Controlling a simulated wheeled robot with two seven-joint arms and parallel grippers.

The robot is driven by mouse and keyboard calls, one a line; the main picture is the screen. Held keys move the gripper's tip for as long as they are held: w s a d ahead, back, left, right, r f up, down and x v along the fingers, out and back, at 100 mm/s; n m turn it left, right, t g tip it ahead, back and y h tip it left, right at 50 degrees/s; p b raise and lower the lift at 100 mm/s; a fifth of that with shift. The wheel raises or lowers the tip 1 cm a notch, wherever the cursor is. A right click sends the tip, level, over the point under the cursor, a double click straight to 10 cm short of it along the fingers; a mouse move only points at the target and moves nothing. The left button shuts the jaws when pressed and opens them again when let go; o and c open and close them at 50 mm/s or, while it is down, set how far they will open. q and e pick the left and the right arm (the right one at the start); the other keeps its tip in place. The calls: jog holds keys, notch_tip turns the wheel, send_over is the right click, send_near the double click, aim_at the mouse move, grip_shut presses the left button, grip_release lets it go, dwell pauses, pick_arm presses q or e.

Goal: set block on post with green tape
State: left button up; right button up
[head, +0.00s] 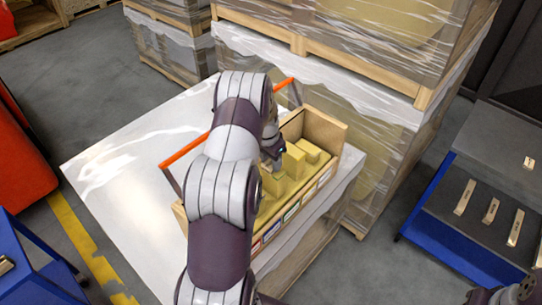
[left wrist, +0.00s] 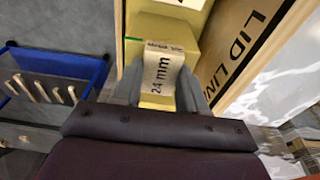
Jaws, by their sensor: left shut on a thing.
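My left gripper (left wrist: 160,88) is shut on a pale wooden block (left wrist: 161,68) marked "24 mm", which sits between its two fingers in the left wrist view. In the head view the left gripper (head: 272,158) is over the wooden box, and my arm hides much of it. Yellow posts of differing heights (head: 294,162) stand in the box. Just beyond the block in the left wrist view is a yellow post (left wrist: 152,27) with a thin green strip (left wrist: 133,39) at its left edge. I cannot tell whether block and post touch.
The wooden box (head: 325,128) has an orange handle bar (head: 185,151) and coloured labels along its front, and "LID LINE" on an inner wall. It stands on a pale surface (head: 110,150). Wrapped pallets rise behind. A blue cart (head: 470,230) at right holds several wooden pieces.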

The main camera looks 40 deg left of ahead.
pick_arm(q)
jog(key=shift+w+f, duration=0.1)
jog(key=shift+f, duration=0.05)
jog(key=shift+f+b, duration=0.15)
jog(key=shift+b, duration=0.15)
jog(key=o, duration=0.9)
jog(key=shift+c, duration=0.2)
jog(key=shift+o, duration=0.8)
